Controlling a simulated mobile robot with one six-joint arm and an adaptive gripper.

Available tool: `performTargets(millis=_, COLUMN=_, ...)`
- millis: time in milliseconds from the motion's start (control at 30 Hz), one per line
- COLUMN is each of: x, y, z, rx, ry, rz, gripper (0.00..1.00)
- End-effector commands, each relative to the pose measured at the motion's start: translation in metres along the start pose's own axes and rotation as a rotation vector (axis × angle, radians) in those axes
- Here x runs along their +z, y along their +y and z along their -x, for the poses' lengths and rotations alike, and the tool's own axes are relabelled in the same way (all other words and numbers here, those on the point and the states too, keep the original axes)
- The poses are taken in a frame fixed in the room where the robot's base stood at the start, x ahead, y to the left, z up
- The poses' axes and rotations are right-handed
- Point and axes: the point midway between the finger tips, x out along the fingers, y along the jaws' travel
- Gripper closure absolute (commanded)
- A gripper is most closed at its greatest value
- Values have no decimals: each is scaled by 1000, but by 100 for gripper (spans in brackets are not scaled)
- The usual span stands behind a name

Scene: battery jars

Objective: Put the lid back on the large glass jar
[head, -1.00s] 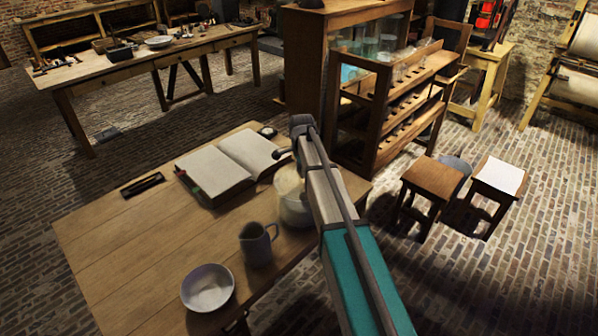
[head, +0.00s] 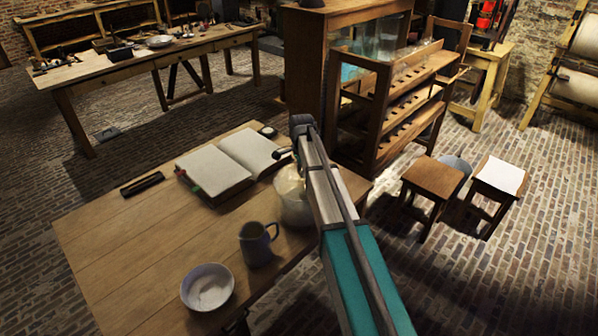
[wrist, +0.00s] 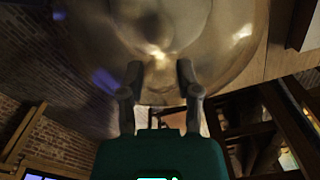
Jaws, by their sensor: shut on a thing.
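The large glass jar (head: 294,211) stands near the right edge of the wooden table in the head view, partly hidden by my arm. A pale, rounded shape shows at its top, but I cannot tell there whether it is the lid or part of the jar. In the wrist view, a broad, shiny, round glassy surface (wrist: 95,45), seemingly the lid, fills the top. My gripper (wrist: 160,72) is shut on it with both fingertips against its near edge. Whether the lid touches the jar's rim is not clear. My gripper is mostly hidden in the head view.
A grey jug (head: 257,246) and a white bowl (head: 207,287) stand in front of the jar. An open book (head: 228,168) lies behind it to the left. A black case (head: 142,185) lies farther left. The table's left part is clear. A wooden rack (head: 400,110) stands beyond.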

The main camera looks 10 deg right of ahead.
Motion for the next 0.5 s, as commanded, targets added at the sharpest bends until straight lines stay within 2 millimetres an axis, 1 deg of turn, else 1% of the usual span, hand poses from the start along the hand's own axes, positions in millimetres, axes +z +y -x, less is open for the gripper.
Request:
performTargets(millis=167, x=0, y=0, z=0, rx=0, ry=0, rz=0, gripper=100)
performTargets(millis=200, x=0, y=0, z=0, rx=0, ry=0, rz=0, gripper=51)
performTargets(millis=267, x=0, y=0, z=0, rx=0, ry=0, rz=0, gripper=40)
performTargets(millis=300, x=0, y=0, z=0, rx=0, ry=0, rz=0, gripper=32)
performTargets(millis=400, x=0, y=0, z=0, rx=0, ry=0, rz=0, gripper=16)
performTargets(millis=500, x=0, y=0, z=0, rx=0, ry=0, rz=0, gripper=16)
